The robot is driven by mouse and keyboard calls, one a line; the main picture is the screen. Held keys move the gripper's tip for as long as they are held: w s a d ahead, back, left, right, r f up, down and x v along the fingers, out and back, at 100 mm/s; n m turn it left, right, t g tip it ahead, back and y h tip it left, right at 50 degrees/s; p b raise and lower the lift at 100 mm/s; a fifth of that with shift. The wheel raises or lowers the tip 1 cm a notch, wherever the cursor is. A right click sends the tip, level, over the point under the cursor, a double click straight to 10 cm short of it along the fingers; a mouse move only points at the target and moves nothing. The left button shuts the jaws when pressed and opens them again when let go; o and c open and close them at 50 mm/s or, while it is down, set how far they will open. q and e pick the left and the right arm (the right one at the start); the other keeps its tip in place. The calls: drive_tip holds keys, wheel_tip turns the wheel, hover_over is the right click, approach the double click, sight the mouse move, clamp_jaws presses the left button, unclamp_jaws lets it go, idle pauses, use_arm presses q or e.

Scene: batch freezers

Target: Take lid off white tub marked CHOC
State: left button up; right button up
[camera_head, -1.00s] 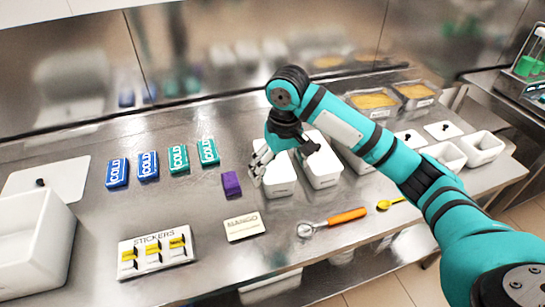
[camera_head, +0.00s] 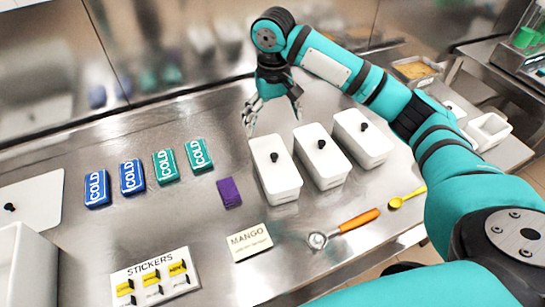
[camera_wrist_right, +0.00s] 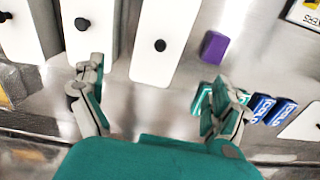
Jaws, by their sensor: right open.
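Three white lidded tubs stand in a row: the left tub (camera_head: 276,190), the middle tub (camera_head: 322,178) and the right tub (camera_head: 363,157). Each lid has a black knob, and the left tub's knob (camera_head: 274,157) is clear. No CHOC marking is readable on any of them. My right gripper (camera_head: 272,118) is open and empty near the far end of the left tub. In the right wrist view the open fingers (camera_wrist_right: 160,90) are spread apart, with the left tub's lid (camera_wrist_right: 165,25) beyond them. My left gripper is out of view.
A purple block (camera_head: 229,192) and several COLD packs (camera_head: 133,176) lie left of the tubs. In front are a MANGO card (camera_head: 250,242), an orange-handled scoop (camera_head: 343,227), a yellow spoon (camera_head: 407,197) and a STICKERS board (camera_head: 153,280). A large white bin (camera_head: 28,270) stands at left.

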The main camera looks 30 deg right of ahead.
hover_over(275, 155)
drive_tip(key=f, duration=0.3)
drive_tip(key=f+p, duration=0.1)
drive_tip(key=f, duration=0.1)
drive_tip(key=shift+w+f, duration=0.2)
drive_tip(key=shift+w, duration=0.15)
wheel_tip(275, 155, down, 3)
drive_tip(key=shift+r+p, duration=0.1)
drive_tip(key=shift+p, duration=0.2)
drive_tip(key=f, duration=0.2)
drive_tip(key=f+p, duration=0.1)
drive_tip(key=shift+s+f, duration=0.25)
drive_tip(key=shift+f, duration=0.5)
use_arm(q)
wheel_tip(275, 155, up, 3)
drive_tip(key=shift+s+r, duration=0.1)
use_arm(e)
clamp_jaws()
